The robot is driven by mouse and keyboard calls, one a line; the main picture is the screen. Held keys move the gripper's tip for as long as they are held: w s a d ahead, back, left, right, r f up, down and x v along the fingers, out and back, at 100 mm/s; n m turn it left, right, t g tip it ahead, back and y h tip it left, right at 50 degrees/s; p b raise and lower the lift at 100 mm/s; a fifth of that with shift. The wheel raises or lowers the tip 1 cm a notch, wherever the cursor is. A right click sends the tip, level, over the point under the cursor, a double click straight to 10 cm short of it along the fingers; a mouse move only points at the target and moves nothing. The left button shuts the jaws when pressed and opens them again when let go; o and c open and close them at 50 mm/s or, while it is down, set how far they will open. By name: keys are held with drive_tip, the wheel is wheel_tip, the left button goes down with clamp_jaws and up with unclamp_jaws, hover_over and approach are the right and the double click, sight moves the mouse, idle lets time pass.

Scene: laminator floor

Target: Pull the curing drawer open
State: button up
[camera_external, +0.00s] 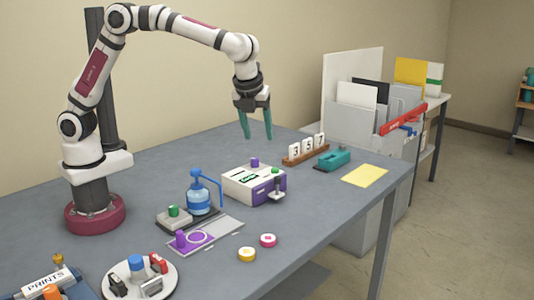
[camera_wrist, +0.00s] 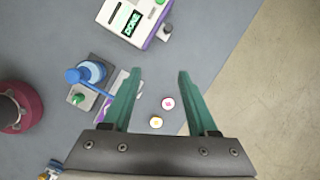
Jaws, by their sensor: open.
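A white and purple machine (camera_external: 250,187) with a small green-lit display stands mid-table. A purple knob and a green button sit on its top. A small grey pull knob (camera_external: 277,194) sticks out at its front, seemingly the curing drawer's handle; the drawer looks shut, though its outline is hard to make out. In the wrist view the machine (camera_wrist: 130,18) is at the top, with the grey knob (camera_wrist: 168,30) on its right side. My gripper (camera_external: 257,137) is open and empty, its green fingers pointing down, high above the table beyond the machine. The fingers also show in the wrist view (camera_wrist: 154,75).
A blue bottle pump (camera_external: 199,198) stands left of the machine, with a grey and purple plate (camera_external: 215,236) in front. Yellow and pink discs (camera_external: 268,240) lie nearby. A number rack (camera_external: 300,152), teal stapler-like tool (camera_external: 334,159) and yellow sheet (camera_external: 366,175) are to the right.

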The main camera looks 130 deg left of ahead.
approach(278, 177)
drive_tip(key=shift+m, duration=0.5)
drive_tip(key=x, duration=0.8)
drive_tip(key=shift+s+a+f, duration=0.1)
drive_tip(key=shift+f, duration=0.15)
clamp_jaws()
idle(0.4)
